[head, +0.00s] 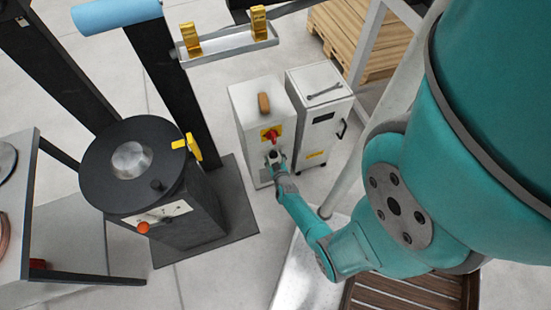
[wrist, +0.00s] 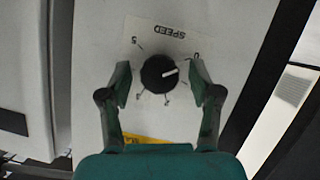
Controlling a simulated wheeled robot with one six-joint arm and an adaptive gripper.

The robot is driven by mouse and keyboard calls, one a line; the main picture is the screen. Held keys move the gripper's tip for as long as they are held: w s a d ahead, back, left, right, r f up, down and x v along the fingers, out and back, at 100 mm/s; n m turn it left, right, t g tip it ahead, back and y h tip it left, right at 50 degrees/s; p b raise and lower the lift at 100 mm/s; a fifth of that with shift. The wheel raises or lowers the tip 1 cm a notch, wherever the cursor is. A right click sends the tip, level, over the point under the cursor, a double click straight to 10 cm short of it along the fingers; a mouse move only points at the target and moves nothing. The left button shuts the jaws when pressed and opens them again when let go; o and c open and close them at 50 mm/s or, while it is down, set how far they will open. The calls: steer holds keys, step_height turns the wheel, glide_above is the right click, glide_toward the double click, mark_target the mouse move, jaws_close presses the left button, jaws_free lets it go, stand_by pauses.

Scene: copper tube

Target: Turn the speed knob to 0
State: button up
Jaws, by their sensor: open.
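The speed knob (wrist: 160,73) is a round black dial on a pale panel (wrist: 180,118) in the wrist view. Its white pointer line points right and slightly up in the picture. The SPEED label (wrist: 170,31) reads upside down, with scale marks and numbers around the dial. My gripper (wrist: 160,70) is open, with one green finger on each side of the knob; gaps show between the fingers and the knob. In the head view my gripper (head: 275,158) is at the front of a white cabinet (head: 252,105), below a red switch (head: 271,135). The knob cannot be made out there.
A second white cabinet (head: 321,90) with a wrench on top stands just right. Yellow tape (wrist: 148,139) is on the panel near my fingers. A wooden pallet (head: 350,40) lies behind.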

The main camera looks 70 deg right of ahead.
steer(key=v, duration=1.2)
steer(key=shift+f, duration=0.15)
steer(key=s+a+r+n+t+y, duration=0.2)
steer(key=a+r+t, duration=0.1)
steer(key=a+r, duration=0.55)
steer(key=s+a+r+n+t+y, duration=0.2)
steer(key=s+a+r+y, duration=0.1)
steer(key=a+r, duration=0.5)
steer(key=s+a+r+n+y, duration=0.1)
steer(key=s+a+r+y, duration=0.1)
steer(key=r, duration=0.5)
steer(key=s+a+r+n+t+y, duration=0.1)
steer(key=s+a+r+y, duration=0.1)
steer(key=a+r, duration=0.3)
steer(key=s+a+r+n+t+y, duration=0.1)
steer(key=s+a+r+y, duration=0.1)
steer(key=r, duration=0.9)
steer(key=shift+a+r+n, duration=0.15)
steer(key=shift+a+n, duration=0.25)
steer(key=shift+a, duration=0.3)
